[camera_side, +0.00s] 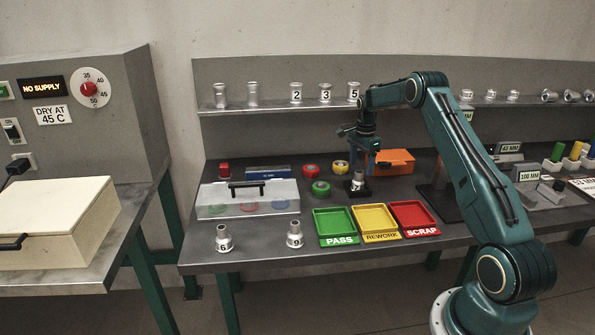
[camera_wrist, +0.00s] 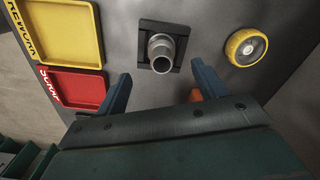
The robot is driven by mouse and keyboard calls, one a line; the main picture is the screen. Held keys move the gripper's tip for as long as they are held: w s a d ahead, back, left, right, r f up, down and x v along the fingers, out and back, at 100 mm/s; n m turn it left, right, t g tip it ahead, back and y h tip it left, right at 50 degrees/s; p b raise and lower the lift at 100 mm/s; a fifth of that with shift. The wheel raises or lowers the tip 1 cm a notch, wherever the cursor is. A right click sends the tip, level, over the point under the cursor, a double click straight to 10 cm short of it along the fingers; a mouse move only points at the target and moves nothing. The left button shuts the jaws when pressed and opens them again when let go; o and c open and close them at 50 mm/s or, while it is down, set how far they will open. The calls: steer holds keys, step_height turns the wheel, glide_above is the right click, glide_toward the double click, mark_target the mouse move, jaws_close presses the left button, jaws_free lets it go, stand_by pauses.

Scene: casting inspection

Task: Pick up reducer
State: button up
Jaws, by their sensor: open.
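A silver metal reducer (camera_side: 357,180) stands upright on a small dark square base on the bench, behind the coloured trays. In the wrist view the reducer (camera_wrist: 161,52) shows from above, with its round opening facing me. My gripper (camera_side: 362,160) is just above it, pointing down. In the wrist view my gripper (camera_wrist: 160,80) is open, with one blue finger to each side and nothing between them. Other silver reducers marked 6 (camera_side: 224,240) and 9 (camera_side: 295,236) stand at the bench's front left.
Green PASS (camera_side: 336,242), yellow REWORK (camera_side: 378,237) and red SCRAP (camera_side: 422,232) trays lie at the front. An orange box (camera_side: 397,160) stands behind. A shelf (camera_side: 270,108) with castings runs along the back.

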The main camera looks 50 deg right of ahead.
mark_target(359, 171)
steer(key=shift+f, duration=0.3)
steer(key=shift+w+f, duration=0.15)
steer(key=shift+f, duration=2.4)
steer(key=c, duration=1.3)
steer(key=shift+o, duration=0.2)
steer(key=shift+r, duration=0.2)
step_height(359, 171, up, 20)
steer(key=shift+f, duration=0.15)
